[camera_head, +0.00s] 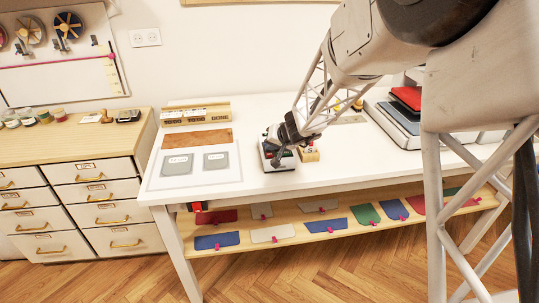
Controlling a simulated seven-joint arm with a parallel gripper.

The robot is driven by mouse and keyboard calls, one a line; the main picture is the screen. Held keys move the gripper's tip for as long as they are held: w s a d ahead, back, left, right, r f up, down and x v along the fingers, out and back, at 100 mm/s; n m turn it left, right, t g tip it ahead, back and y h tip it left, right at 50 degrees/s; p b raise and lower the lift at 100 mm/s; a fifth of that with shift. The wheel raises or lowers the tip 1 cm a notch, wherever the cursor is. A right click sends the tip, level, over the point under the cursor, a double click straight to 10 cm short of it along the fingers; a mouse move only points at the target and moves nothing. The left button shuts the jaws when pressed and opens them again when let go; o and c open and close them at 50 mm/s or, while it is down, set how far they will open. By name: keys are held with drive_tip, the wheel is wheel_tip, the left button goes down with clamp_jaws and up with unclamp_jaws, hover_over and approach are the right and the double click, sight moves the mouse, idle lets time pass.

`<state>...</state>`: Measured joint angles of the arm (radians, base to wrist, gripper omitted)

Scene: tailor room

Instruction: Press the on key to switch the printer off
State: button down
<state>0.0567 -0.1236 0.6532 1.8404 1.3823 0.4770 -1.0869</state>
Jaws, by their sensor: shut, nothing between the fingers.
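A small device (281,166) with a dark top and pale front stands on the white table, near its front edge. It looks like the printer, but it is small in the head view and partly hidden by my gripper. My gripper (276,158) is shut and empty, pointing down over the top of this device. I cannot tell whether the fingertips touch it. The on key cannot be made out; it is either too small or behind the gripper.
A small wooden block (309,155) stands close to the device's right. Two grey plates lie on a pale mat (226,179) to the left. A larger machine with a red top (408,97) stands at the right. Coloured swatches lie on the lower shelf (350,237).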

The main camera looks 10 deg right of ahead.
sight(271, 154)
drive_tip(key=shift+f, duration=0.85)
idle(1.6)
drive_tip(key=shift+r, duration=0.85)
drive_tip(key=shift+r, duration=0.2)
drive_tip(key=shift+r, duration=2.3)
